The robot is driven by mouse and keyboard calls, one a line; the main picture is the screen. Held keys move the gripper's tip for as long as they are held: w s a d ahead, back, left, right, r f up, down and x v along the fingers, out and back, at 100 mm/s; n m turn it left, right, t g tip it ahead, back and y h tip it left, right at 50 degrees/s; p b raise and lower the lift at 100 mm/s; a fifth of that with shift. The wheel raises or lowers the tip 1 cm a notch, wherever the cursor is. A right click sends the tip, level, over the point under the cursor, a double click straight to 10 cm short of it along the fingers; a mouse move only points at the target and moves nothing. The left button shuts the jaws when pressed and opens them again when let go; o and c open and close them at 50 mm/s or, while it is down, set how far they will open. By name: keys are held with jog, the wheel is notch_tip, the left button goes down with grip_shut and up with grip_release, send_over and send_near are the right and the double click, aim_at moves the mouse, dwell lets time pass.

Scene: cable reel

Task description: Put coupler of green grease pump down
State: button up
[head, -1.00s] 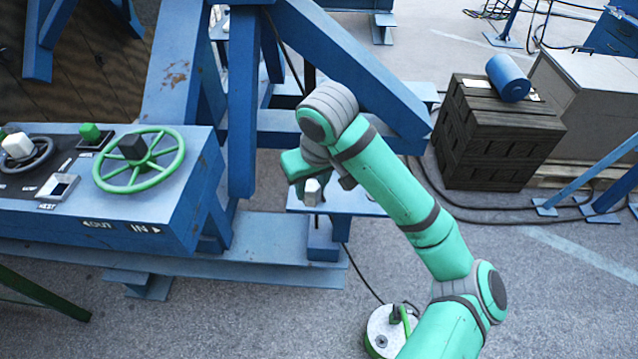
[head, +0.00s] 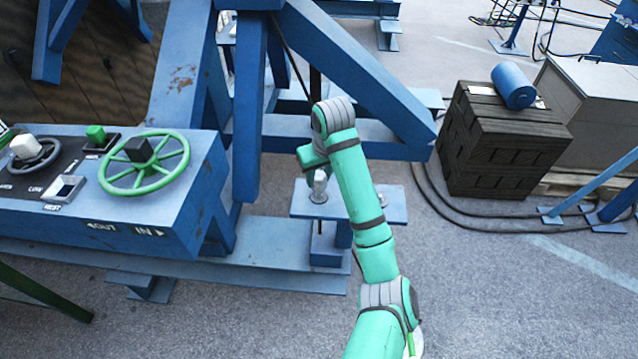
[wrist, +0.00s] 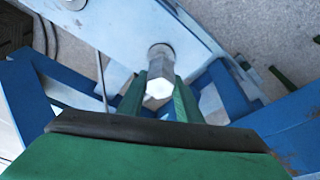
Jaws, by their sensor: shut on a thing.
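The coupler (head: 319,187) is a small silver metal piece at the blue shelf plate (head: 345,205) below the reel stand. In the wrist view the silver hexagonal coupler (wrist: 159,85) is between my green fingers, in line with a round grey fitting at the plate (wrist: 115,35). My gripper (head: 316,174) is shut on the coupler; my arm partly hides the fingers. I cannot tell whether the coupler touches the plate. The green grease pump (head: 415,342) is almost wholly hidden behind my arm, with only a pale and green edge showing.
Another grey fitting (head: 381,197) stands on the right of the plate. A blue control box (head: 180,220) with a green handwheel (head: 145,165) is at the left. A slanting blue beam (head: 360,75) rises close behind my arm. A dark crate (head: 505,140) stands at right; open floor lies in front.

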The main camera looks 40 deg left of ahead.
aim_at(319, 184)
jog(key=shift+d+x, duration=0.15)
jog(key=shift+x, duration=0.7)
jog(key=shift+d+x, duration=0.15)
jog(key=shift+x, duration=0.75)
jog(key=shift+s+f, duration=0.15)
jog(key=o, duration=1.1)
jog(key=shift+f, duration=0.1)
jog(key=v, duration=1.2)
jog(key=shift+r, duration=0.2)
jog(key=shift+d, duration=0.1)
